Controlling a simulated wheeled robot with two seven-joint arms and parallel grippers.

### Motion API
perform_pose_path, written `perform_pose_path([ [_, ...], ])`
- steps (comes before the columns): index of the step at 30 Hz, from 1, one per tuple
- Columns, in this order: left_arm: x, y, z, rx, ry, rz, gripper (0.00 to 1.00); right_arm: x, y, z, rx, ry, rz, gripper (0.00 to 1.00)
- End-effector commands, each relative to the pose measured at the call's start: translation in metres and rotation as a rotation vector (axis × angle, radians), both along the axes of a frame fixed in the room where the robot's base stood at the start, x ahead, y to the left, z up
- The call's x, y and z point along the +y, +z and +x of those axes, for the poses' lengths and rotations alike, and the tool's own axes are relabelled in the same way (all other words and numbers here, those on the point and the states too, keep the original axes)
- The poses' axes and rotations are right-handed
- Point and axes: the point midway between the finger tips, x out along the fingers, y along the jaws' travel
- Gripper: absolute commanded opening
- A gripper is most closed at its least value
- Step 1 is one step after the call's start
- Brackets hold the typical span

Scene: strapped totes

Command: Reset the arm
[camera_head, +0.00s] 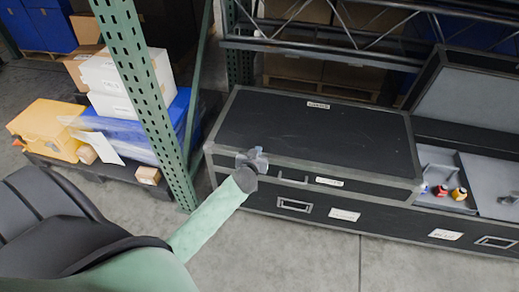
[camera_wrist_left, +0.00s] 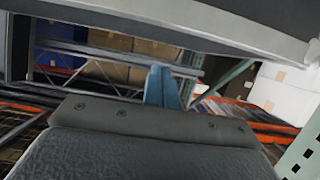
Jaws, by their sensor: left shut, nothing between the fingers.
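My left gripper (camera_head: 252,160) is at the end of my pale green arm in the head view. It is shut and empty, close to the front upper edge of a closed black case (camera_head: 320,130) with grey edging. I cannot tell whether it touches the case. In the left wrist view the shut fingers (camera_wrist_left: 162,88) show as a narrow bluish shape with nothing held. My right gripper is not in view.
An open black case (camera_head: 470,95) at the right holds several small items in a grey tray. A green rack post (camera_head: 142,85) stands left of the closed case. Behind it are white boxes (camera_head: 120,75) and a yellow bin (camera_head: 48,128). The floor in front (camera_head: 300,255) is clear.

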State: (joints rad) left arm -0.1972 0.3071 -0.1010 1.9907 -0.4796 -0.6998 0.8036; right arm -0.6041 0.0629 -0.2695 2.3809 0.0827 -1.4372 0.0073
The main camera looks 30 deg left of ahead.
Motion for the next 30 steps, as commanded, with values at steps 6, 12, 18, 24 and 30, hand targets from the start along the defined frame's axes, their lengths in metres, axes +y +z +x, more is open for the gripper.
perform_pose_path([
  [6,-0.009,0.008,-0.033,-0.001,0.001,-0.002,0.0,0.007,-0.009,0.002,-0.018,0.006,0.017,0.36],
  [12,-0.013,0.013,-0.049,-0.001,0.001,0.0,0.0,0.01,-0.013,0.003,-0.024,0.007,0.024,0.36],
  [18,-0.014,0.015,-0.053,-0.002,0.001,0.001,0.0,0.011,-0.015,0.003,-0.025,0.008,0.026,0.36],
  [24,-0.014,0.015,-0.053,0.01,-0.009,0.033,0.0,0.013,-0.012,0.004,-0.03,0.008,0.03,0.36],
  [30,-0.003,-0.005,-0.066,0.178,0.002,0.156,0.0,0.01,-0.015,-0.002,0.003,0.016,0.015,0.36],
])
